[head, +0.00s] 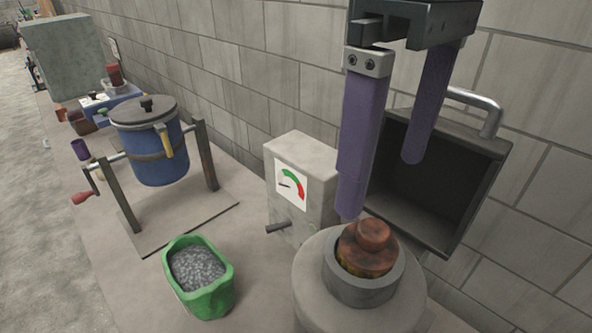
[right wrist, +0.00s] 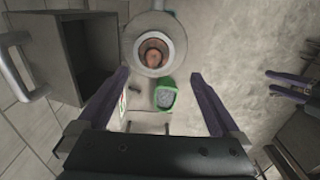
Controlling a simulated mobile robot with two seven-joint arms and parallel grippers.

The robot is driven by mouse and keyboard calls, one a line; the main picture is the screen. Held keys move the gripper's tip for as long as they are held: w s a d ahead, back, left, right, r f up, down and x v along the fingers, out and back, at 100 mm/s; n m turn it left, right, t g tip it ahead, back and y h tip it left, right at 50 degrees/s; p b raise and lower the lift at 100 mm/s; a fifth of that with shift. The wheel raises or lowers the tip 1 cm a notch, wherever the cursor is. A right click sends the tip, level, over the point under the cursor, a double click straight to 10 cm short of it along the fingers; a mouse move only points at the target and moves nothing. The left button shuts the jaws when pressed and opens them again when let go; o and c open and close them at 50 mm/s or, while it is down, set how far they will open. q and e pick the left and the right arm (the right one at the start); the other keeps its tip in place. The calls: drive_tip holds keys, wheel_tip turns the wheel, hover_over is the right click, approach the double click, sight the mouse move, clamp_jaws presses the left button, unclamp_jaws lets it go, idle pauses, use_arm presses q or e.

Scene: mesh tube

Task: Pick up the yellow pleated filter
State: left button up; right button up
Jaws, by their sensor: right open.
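The yellow pleated filter (head: 362,263) seems to be the yellowish-brown piece with a rusty, stepped cap inside the grey round housing (head: 330,278). Only its top shows; the pleats are hidden by the wall. In the right wrist view the filter (right wrist: 153,56) shows as a reddish disc in the round opening. My right gripper (head: 381,188) is open and empty, its two purple fingers pointing down above the housing, apart from the filter. In the right wrist view, purple fingers (right wrist: 291,86) at the right edge look like my left gripper; its opening is unclear.
A dark open box (head: 440,170) with a metal handle stands right behind the housing, by the block wall. A grey gauge box (head: 300,165) stands to its left. A green tub of grey granules (head: 200,275) and a blue drum (head: 155,150) on a stand are farther left.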

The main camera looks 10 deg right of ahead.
sight(372, 227)
drive_tip(key=shift+w+d, duration=0.1)
drive_tip(key=shift+w, duration=0.2)
wheel_tip(372, 227, down, 4)
drive_tip(key=shift+s+f+p, duration=0.1)
drive_tip(key=shift+p, duration=0.75)
drive_tip(key=shift+d+f+p, duration=0.1)
drive_tip(key=shift+f+p, duration=0.2)
drive_tip(key=shift+p, duration=0.05)
drive_tip(key=f, duration=0.1)
drive_tip(key=f+p, duration=0.1)
drive_tip(key=f, duration=0.2)
drive_tip(key=shift+w+d+p, duration=0.1)
drive_tip(key=shift+w+p, duration=0.2)
drive_tip(key=shift+p, duration=0.1)
drive_tip(key=shift+f, duration=0.4)
drive_tip(key=shift+c, duration=0.2)
drive_tip(key=c, duration=1.2)
drive_tip(key=shift+c, duration=0.4)
